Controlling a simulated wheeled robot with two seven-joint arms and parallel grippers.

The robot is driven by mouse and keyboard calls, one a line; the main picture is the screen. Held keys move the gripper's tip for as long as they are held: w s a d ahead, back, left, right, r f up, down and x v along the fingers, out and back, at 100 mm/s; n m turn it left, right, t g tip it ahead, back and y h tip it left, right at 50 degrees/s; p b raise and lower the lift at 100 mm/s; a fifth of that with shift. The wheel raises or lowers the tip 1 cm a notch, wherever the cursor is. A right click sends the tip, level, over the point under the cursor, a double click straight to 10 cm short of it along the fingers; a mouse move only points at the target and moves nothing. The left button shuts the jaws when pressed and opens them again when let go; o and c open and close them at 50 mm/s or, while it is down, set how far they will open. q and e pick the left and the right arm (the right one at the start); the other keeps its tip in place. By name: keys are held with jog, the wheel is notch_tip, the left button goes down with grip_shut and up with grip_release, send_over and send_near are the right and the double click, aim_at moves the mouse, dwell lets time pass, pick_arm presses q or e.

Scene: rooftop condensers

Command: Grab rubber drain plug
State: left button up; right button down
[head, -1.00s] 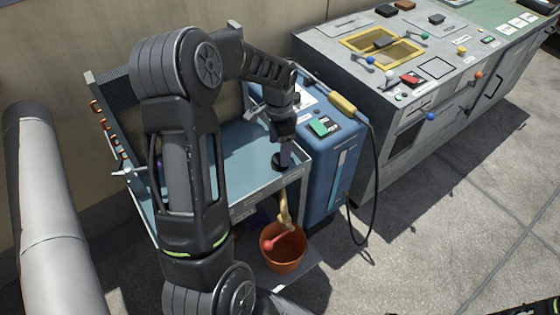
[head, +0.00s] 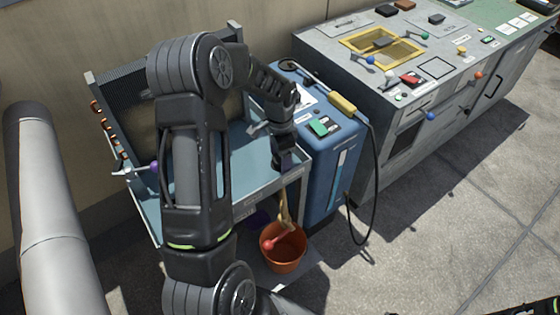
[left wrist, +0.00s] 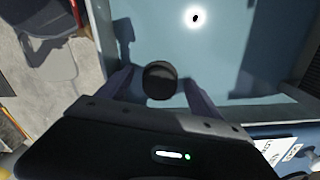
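The rubber drain plug (left wrist: 160,80) is a black round piece on the blue tray floor, between my left gripper's fingers in the left wrist view. My left gripper (left wrist: 158,92) is open, with a gap between each finger and the plug. In the head view my left gripper (head: 285,162) points down into the front right corner of the blue tray (head: 262,182) and hides the plug. A dark drain hole (left wrist: 195,18) with a bright ring lies apart from the plug. My right gripper is not in view.
A blue machine (head: 335,160) with a yellow-handled cabled tool (head: 342,104) stands right of the tray. An orange bucket (head: 285,255) sits below. A finned coil panel (head: 120,105) rises behind the tray. A grey console (head: 400,90) stands farther right.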

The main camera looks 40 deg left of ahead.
pick_arm(q)
jog(key=c, duration=1.4)
jog(key=shift+r, duration=0.1)
jog(key=shift+c, duration=0.2)
notch_tip(320, 180, up, 10)
jog(key=shift+f, duration=0.1)
